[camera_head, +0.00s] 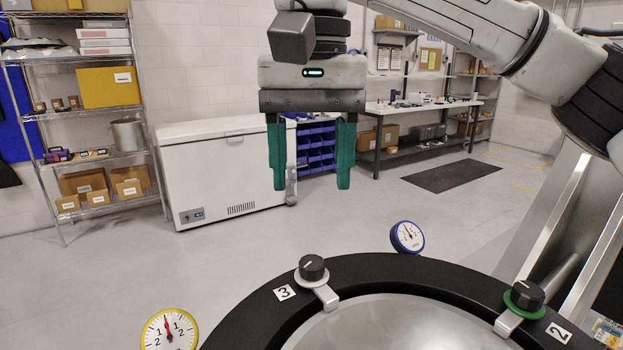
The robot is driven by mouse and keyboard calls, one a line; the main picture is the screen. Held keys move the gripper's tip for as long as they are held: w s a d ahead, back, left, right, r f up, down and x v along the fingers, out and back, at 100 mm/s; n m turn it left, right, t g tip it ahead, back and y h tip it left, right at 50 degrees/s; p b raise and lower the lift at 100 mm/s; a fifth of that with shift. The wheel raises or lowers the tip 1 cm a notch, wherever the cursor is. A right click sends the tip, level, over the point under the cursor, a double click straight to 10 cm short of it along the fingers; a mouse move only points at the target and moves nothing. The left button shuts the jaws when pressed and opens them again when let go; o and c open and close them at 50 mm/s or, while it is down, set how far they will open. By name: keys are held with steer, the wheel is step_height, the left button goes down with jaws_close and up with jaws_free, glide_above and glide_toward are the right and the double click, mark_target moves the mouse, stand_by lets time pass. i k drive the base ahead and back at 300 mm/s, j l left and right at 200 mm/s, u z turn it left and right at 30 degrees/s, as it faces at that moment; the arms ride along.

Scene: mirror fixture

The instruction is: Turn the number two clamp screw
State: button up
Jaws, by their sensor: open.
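The number two clamp screw (525,296) is a black knob with a white pointer mark on a green base, at the lower right of the ring. A white label reading 2 (558,332) lies beside it. The number three clamp screw (312,268) is a black knob on a light base, next to a label reading 3 (285,292). Both sit over metal clamp tabs on the black ring (400,268) around a pale round mirror (400,325). My gripper (312,185) hangs with green fingers pointing down, open and empty, above and beyond the ring, left of the number two screw.
A blue-rimmed dial (407,237) stands behind the ring, and a yellow-rimmed dial (169,331) is at its left. Metal rails (547,240) rise at the right. A white chest freezer (225,172), shelves (95,120) and a workbench (420,106) stand far back.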

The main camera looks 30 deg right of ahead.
mark_target(526, 299)
steer(key=k+l, duration=0.3)
steer(key=k, duration=0.15)
steer(key=k+l, duration=0.3)
steer(key=k, duration=0.15)
steer(key=k+l, duration=0.3)
steer(key=k, duration=0.2)
